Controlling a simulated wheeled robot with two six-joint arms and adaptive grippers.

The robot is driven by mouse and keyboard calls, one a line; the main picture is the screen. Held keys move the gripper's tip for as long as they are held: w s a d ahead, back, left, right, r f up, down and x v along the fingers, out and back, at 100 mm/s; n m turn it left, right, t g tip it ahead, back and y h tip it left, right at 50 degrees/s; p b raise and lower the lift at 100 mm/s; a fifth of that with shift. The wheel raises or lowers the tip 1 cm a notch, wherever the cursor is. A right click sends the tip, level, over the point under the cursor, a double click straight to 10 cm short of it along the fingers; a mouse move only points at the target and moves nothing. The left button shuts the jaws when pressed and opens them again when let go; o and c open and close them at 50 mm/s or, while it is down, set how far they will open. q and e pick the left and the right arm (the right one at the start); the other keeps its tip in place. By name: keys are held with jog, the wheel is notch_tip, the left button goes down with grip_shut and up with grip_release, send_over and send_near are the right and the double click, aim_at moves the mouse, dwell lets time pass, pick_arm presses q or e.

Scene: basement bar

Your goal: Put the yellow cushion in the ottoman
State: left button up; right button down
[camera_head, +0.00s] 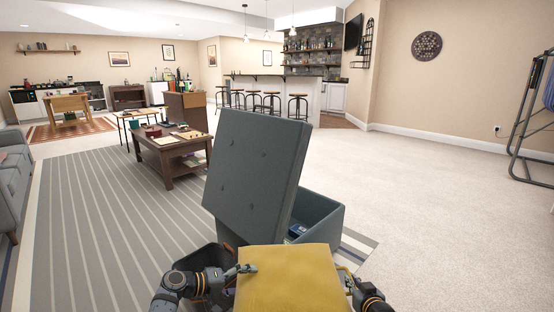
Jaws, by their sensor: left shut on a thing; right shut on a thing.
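The yellow cushion (289,280) is at the bottom middle of the head view, close in front of me. My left gripper (245,268) is shut on its left edge, and my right gripper (343,271) is shut on its right edge. The blue-grey ottoman (325,222) stands just beyond the cushion. Its tufted lid (254,170) is raised and tilted, leaning to the left. Part of the ottoman's inside shows, with a small blue item (297,230) in it. The cushion hides the ottoman's near side and part of its opening.
A striped rug (95,215) covers the floor at left, with a wooden coffee table (172,152) beyond the ottoman and a grey sofa (14,180) at the left edge. A dark basket-like object (205,258) stands by my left arm.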

aim_at(239, 292)
pick_arm(q)
jog(key=shift+s+d+r, duration=0.1)
jog(key=shift+s+d, duration=0.05)
jog(key=shift+d, duration=0.05)
pick_arm(e)
jog(key=shift+s+a, duration=0.1)
jog(key=shift+a, duration=0.05)
